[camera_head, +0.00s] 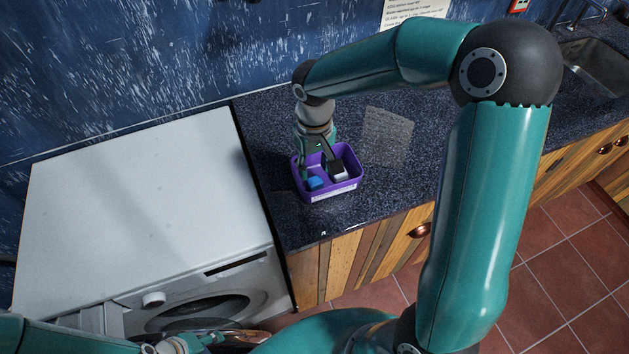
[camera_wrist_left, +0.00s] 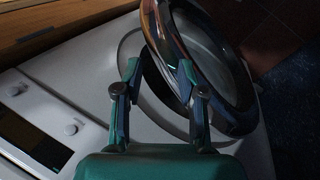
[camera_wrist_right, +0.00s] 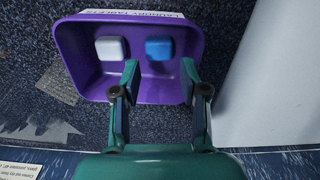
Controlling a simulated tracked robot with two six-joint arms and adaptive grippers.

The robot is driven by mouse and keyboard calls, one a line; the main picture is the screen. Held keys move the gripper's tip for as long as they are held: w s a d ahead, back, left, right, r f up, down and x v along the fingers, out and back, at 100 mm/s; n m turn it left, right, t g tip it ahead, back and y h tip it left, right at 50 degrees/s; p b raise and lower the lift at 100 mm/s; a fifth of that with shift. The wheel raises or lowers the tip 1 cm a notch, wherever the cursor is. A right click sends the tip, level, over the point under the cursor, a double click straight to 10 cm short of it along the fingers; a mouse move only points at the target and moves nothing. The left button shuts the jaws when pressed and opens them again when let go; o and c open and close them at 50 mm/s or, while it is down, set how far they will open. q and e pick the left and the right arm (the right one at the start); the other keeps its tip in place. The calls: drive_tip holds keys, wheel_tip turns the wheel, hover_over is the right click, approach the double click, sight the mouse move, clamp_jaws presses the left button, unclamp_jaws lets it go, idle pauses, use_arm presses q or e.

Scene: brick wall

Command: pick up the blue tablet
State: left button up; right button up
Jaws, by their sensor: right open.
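The blue tablet (camera_head: 316,184) lies in the front left part of a purple box (camera_head: 346,188) on the dark counter. In the right wrist view the blue tablet (camera_wrist_right: 159,49) is beside a white tablet (camera_wrist_right: 112,48) on the box floor. My right gripper (camera_head: 319,170) points down into the box, its fingers open and empty. In the right wrist view the blue tablet shows beyond the gap between its fingertips (camera_wrist_right: 159,75), nearer the right finger. My left gripper (camera_wrist_left: 160,70) is open in front of the washing machine, by its round door (camera_wrist_left: 235,110).
The purple box has a label on its front. A white washing machine (camera_head: 140,200) stands left of the counter (camera_head: 250,130). A blue wall (camera_head: 120,70) rises behind. The counter right of the box is clear, with a sink (camera_head: 597,65) further right.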

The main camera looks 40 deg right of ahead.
sight(315, 181)
drive_tip(key=shift+s+f+p, duration=0.1)
drive_tip(key=shift+f+p, duration=0.6)
drive_tip(key=shift+f, duration=2.1)
drive_tip(key=c, duration=0.6)
drive_tip(key=shift+r, duration=0.15)
